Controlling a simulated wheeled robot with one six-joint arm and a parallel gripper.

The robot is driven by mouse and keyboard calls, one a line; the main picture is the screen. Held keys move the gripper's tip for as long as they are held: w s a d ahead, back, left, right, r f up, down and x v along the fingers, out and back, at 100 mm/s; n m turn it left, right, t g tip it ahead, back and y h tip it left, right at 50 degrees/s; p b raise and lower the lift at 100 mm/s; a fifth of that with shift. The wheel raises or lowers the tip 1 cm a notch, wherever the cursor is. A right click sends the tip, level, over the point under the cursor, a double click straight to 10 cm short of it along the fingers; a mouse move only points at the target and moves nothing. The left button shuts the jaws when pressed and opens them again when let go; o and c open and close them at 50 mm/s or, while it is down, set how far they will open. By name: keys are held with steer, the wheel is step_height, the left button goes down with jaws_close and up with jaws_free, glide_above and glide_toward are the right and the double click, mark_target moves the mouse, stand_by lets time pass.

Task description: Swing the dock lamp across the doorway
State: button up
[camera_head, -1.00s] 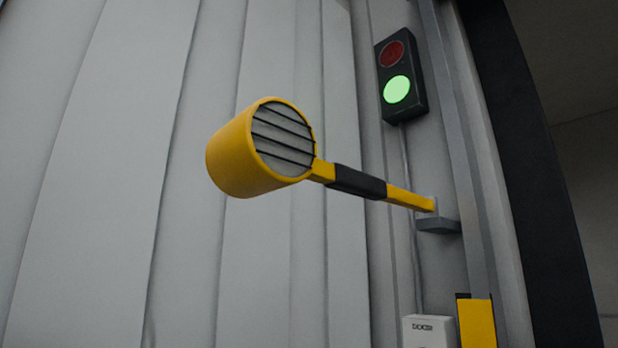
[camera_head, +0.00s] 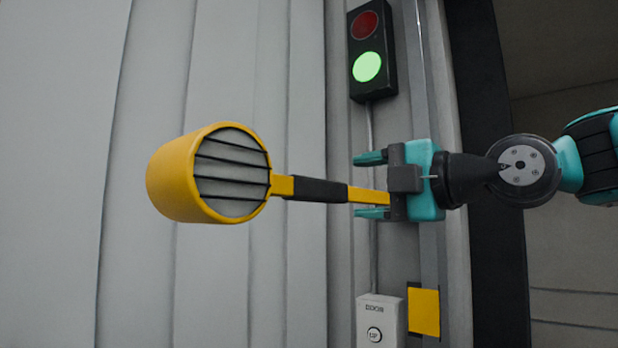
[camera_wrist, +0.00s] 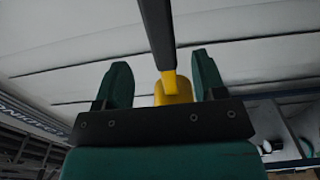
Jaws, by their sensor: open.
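The dock lamp (camera_head: 175,182) is a yellow drum with a barred grey face at the left of centre in the head view. Its yellow arm has a black sleeve (camera_head: 316,190) and runs right toward the door frame. My gripper (camera_head: 369,186) is open, with one teal finger above the lamp arm and one below it, right of the sleeve. The arm's wall end is hidden behind my gripper. In the wrist view, the black sleeve (camera_wrist: 158,30) and a yellow part (camera_wrist: 174,92) show between my spread fingers, with gaps at both sides.
A signal box (camera_head: 371,50) with a lit green light and a dark red one hangs above my gripper. A white button box (camera_head: 381,322) and a yellow plate (camera_head: 424,311) sit below. Grey ribbed panels (camera_head: 60,150) fill the left; a dark post (camera_head: 487,150) stands right.

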mark_target(326, 188)
steer(key=p+x, duration=0.4)
steer(key=x, duration=0.6)
steer(key=shift+r+p, duration=0.15)
steer(key=shift+p, duration=0.25)
steer(key=shift+w+a, duration=0.3)
steer(key=shift+a, duration=0.05)
